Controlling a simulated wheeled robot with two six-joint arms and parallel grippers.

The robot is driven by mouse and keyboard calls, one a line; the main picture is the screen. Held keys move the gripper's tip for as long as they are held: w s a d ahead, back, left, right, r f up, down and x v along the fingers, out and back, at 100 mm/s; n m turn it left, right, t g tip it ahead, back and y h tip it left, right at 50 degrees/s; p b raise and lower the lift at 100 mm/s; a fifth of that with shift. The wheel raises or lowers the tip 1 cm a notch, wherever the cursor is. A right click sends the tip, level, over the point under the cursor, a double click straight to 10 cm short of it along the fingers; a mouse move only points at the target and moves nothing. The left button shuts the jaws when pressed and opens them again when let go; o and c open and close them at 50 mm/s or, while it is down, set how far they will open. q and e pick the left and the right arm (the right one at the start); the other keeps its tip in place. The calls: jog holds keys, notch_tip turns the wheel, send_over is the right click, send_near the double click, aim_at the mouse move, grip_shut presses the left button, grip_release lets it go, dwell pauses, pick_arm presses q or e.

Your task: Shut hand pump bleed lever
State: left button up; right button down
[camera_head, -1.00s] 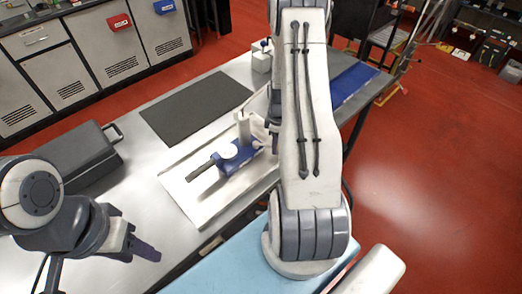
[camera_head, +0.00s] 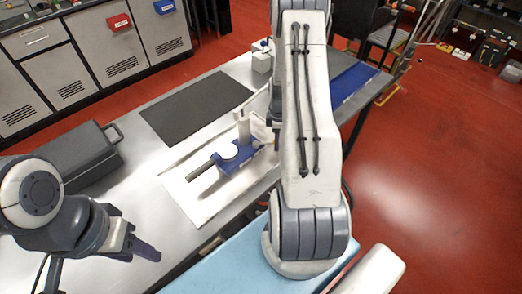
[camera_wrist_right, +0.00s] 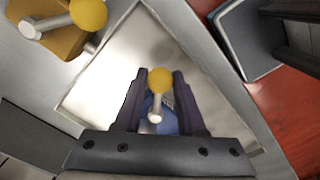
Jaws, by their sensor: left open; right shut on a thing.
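The hand pump (camera_head: 232,152) has a blue body, a white round top and a dark handle pointing left. It stands on a pale tray (camera_head: 200,205) on the metal table. In the right wrist view, a short pale lever with a yellow ball knob (camera_wrist_right: 158,80) rises from the blue pump body (camera_wrist_right: 165,125). My right gripper (camera_wrist_right: 160,82) is shut on this lever, its dark fingers either side of it. In the head view my right arm hides that gripper. My left gripper (camera_head: 147,250) is open and empty, near the table's front edge, away from the pump.
A dark case (camera_head: 75,160) stands at the table's left. A dark mat (camera_head: 195,107) lies behind the tray. A block with a lever (camera_head: 262,57) stands at the back; a yellow-knobbed lever block (camera_wrist_right: 60,30) shows at the right wrist view's top left.

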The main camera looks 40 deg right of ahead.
jog(key=shift+d, duration=0.1)
jog(key=shift+w+d+n, duration=0.45)
jog(key=shift+w+n, duration=0.2)
jog(key=shift+n, duration=0.55)
jog(key=shift+w, duration=0.1)
jog(key=c, duration=0.6)
grip_release()
jog(key=shift+o, duration=0.2)
notch_tip(320, 180, up, 7)
jog(key=p, duration=0.5)
